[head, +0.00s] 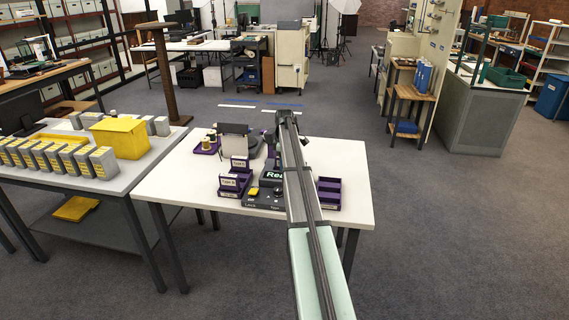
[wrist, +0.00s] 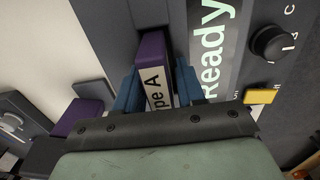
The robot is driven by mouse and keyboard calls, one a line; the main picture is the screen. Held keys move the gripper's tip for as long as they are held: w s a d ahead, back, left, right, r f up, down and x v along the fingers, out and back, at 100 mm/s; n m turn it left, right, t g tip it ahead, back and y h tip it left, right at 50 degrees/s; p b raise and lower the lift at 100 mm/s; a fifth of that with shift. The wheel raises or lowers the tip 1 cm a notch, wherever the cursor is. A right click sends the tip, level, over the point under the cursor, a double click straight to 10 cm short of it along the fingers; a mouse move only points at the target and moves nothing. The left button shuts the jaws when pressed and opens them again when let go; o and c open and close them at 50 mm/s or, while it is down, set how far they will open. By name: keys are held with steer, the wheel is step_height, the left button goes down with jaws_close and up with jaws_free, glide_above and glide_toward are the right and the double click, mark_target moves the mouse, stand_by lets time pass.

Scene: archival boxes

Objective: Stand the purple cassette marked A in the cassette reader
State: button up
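In the wrist view a purple cassette (wrist: 152,52) with a white label ending in "ype A" stands between the two blue fingers of my gripper (wrist: 157,88). The fingers lie close on both of its sides, and the gripper appears shut on it. Its far end is beside a dark recess of the cassette reader (wrist: 228,70), whose panel reads "Ready". I cannot tell how deep the cassette sits. In the head view the reader (head: 262,199) is on the white table, partly behind my arm, which hides my fingers and the held cassette.
Purple holders with labelled cassettes (head: 239,163) stand left of the reader. An empty purple tray (head: 329,192) lies to its right. The reader has a yellow button (wrist: 260,97) and a black knob (wrist: 271,43). A grey table (head: 60,181) at left holds several grey boxes and a yellow bin (head: 119,137).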

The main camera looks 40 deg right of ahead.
step_height(320, 180, up, 14)
stand_by(0.5)
steer(key=shift+f, duration=0.1)
